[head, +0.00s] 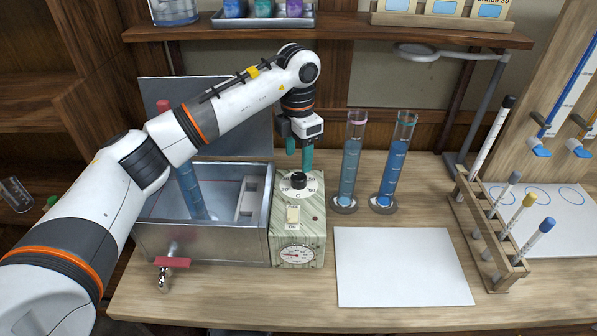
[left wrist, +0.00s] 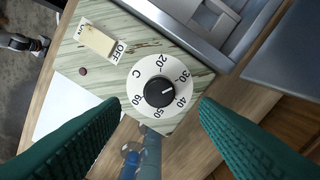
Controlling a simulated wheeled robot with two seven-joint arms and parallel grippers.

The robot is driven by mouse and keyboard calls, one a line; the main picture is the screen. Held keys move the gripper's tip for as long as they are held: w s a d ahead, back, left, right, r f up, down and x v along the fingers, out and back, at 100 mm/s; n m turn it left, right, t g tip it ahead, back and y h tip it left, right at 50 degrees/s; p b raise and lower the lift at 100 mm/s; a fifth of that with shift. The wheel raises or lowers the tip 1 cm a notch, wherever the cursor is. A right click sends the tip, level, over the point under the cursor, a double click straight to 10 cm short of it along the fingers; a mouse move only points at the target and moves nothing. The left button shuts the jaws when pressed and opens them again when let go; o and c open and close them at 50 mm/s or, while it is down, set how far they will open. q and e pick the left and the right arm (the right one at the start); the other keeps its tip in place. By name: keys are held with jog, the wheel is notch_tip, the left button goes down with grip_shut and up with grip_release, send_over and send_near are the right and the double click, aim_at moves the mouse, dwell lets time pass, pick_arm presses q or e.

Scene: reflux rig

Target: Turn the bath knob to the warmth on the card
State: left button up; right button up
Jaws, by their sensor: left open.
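The bath knob (head: 298,180) is a round black knob on a white dial at the top of the marbled control box (head: 313,215). My left gripper (head: 299,152) is open above the knob, pointing down. In the left wrist view its teal fingers (left wrist: 159,112) lie apart on either side of the dial, without visible contact.
The metal bath (head: 255,247) adjoins the box on the left, with a red-handled tap (head: 172,262). Two blue-filled cylinders (head: 347,165) (head: 393,165) stand close right of the knob. A blank white sheet (head: 400,265) and a wooden rack (head: 490,240) lie further right.

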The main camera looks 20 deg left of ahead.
aim_at(298, 175)
pick_arm(q)
notch_tip(298, 175, up, 6)
jog(key=b, duration=0.1)
dwell(0.5)
